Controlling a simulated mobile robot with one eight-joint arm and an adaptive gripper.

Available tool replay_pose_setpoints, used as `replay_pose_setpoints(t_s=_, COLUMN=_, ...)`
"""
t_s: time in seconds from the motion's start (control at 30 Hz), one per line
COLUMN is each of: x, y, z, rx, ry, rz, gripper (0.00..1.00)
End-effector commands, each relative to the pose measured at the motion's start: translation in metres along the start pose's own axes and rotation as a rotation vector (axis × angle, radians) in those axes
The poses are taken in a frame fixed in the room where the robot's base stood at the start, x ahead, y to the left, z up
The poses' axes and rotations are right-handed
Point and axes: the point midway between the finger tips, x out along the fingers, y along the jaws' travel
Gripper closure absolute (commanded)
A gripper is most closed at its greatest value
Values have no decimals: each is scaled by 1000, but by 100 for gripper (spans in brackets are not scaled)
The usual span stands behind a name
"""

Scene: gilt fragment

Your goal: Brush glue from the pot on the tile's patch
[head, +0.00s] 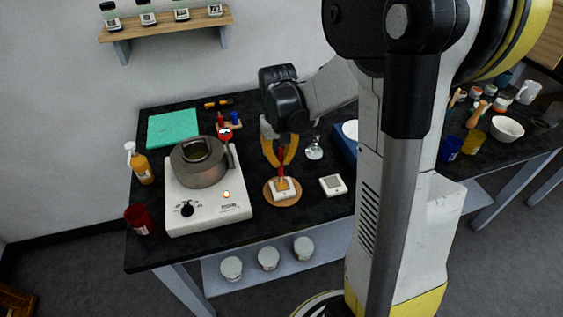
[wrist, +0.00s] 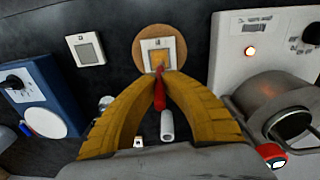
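My gripper (head: 281,160) has its yellow fingers closed around a red brush (wrist: 159,92), which points down. A pale tile (head: 284,194) with an amber-coloured square patch (wrist: 157,59) lies under the brush on a round wooden disc (head: 269,196). The brush tip is at the near edge of the patch in the wrist view; I cannot tell whether it touches. The grey glue pot (head: 199,172) sits on a white hotplate (head: 208,203), left of the gripper in the head view. The pot also shows at the right of the wrist view (wrist: 262,92).
A second tile (head: 333,185) with a grey square lies right of the disc. A spray bottle (head: 139,164), red cup (head: 138,219), green mat (head: 172,128) and glass bottle (head: 314,149) stand around. A blue device (wrist: 42,98) is beyond. Bare black table shows between them.

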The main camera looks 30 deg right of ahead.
Motion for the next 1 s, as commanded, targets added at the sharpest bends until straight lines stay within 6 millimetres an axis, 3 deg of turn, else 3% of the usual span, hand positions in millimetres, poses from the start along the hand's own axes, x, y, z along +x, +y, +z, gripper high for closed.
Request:
replay_pose_setpoints(t_s=0.2, x=0, y=1, z=-11, rx=0, ry=0, rz=0, gripper=100)
replay_pose_setpoints(t_s=0.6, x=0, y=-1, z=16, rx=0, ry=0, rz=0, gripper=100)
replay_pose_setpoints(t_s=1.0, x=-7, y=-1, z=16, rx=0, ry=0, rz=0, gripper=100)
